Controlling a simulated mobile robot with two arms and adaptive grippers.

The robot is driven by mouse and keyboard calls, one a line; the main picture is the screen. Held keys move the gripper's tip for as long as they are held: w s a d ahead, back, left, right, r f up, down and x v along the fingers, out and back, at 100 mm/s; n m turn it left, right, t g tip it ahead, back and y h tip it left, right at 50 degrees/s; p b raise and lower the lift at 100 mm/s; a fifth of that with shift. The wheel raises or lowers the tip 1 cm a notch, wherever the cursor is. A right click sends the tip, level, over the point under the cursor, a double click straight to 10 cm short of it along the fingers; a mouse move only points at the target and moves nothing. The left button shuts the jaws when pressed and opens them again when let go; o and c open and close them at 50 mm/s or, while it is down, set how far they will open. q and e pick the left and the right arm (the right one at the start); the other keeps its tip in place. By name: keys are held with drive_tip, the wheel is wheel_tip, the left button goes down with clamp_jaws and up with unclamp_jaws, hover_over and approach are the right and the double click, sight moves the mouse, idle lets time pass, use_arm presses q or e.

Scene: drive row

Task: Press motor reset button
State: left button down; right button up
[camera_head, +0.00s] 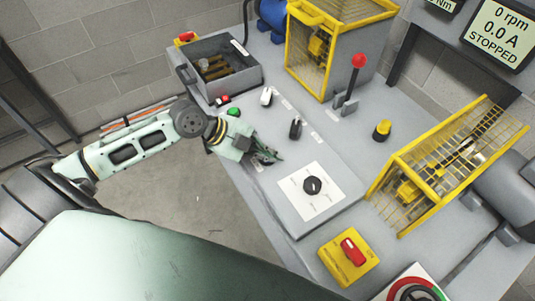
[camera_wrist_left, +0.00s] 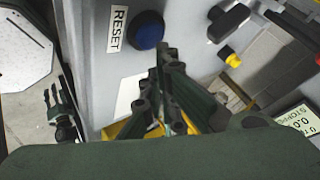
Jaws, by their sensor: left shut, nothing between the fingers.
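The blue round button (camera_wrist_left: 144,30) sits on the grey panel beside a white label reading RESET (camera_wrist_left: 117,28) in the left wrist view. In the head view I cannot make the button out; my left gripper is over that part of the panel. My left gripper (camera_head: 270,156) is shut and empty, low over the panel's left edge. In the wrist view its fingertips (camera_wrist_left: 164,52) appear just beside the blue button. I cannot tell whether they touch it.
Near the gripper are a green button (camera_head: 233,112), a black switch (camera_head: 295,128) and a rotary knob (camera_head: 312,185). A red-knobbed lever (camera_head: 359,62) stands behind. Yellow cages (camera_head: 450,165) flank the bench. A red switch on a yellow plate (camera_head: 350,252) sits in front. The display (camera_head: 500,32) reads STOPPED.

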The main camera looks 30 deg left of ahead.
use_arm(q)
wheel_tip(320, 180, up, 6)
drive_tip(key=p, duration=0.4)
drive_tip(key=shift+p, duration=0.35)
idle(0.5)
drive_tip(key=shift+a, duration=0.1)
